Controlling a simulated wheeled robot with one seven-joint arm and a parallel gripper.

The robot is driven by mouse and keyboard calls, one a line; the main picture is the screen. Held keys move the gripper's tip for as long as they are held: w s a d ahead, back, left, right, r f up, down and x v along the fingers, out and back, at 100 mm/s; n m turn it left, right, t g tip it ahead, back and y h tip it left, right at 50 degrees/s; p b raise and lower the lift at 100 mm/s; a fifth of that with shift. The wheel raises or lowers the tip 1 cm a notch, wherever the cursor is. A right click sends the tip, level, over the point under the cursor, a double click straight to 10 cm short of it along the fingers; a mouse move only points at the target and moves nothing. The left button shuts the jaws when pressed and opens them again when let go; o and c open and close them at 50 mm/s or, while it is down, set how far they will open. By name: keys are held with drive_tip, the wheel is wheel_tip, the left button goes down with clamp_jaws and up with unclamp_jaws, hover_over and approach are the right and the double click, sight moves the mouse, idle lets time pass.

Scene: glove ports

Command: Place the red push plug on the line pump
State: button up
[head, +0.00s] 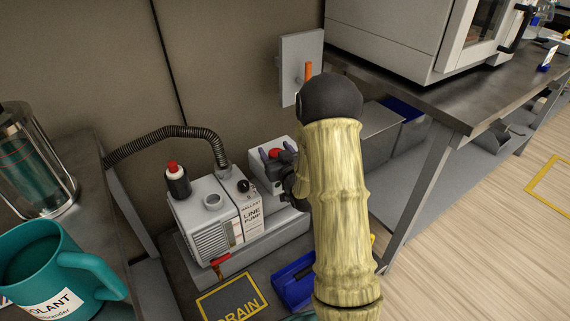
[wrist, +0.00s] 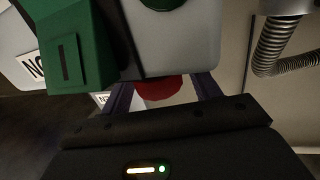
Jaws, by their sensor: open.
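The line pump (head: 208,215) is a pale grey box with a "LINE PUMP" label, low in the middle of the head view. An open round port (head: 212,200) and a black knob (head: 242,186) show on its top. A red rounded piece (head: 277,153), which looks like the red push plug, is at a pale box behind and right of the pump. My gripper (head: 276,153) is there, its bluish fingers apart on either side of the red piece. The red piece also shows between the fingers in the wrist view (wrist: 158,88). Its lower part is hidden, and contact is unclear.
A ribbed hose (head: 165,135) arches from the left bench to the pump. A black bottle with a red cap (head: 177,181) stands at the pump's left. A blue tray (head: 292,285) lies in front. A teal mug (head: 55,265) stands at left; a metal bench (head: 440,100) is at right.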

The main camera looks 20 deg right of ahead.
drive_tip(key=s+p, duration=0.5)
drive_tip(key=s, duration=0.6)
drive_tip(key=shift+r, duration=0.3)
drive_tip(key=s+a+r+g, duration=0.2)
drive_tip(key=s+a+g, duration=0.3)
drive_tip(key=s+g, duration=0.2)
drive_tip(key=s+a+r+g, duration=0.3)
drive_tip(key=s+a+g, duration=0.2)
drive_tip(key=s+g, duration=0.2)
drive_tip(key=s, duration=0.2)
drive_tip(key=shift+s+a+g, duration=0.25)
drive_tip(key=shift+s+g, duration=0.1)
drive_tip(key=shift+g, duration=0.05)
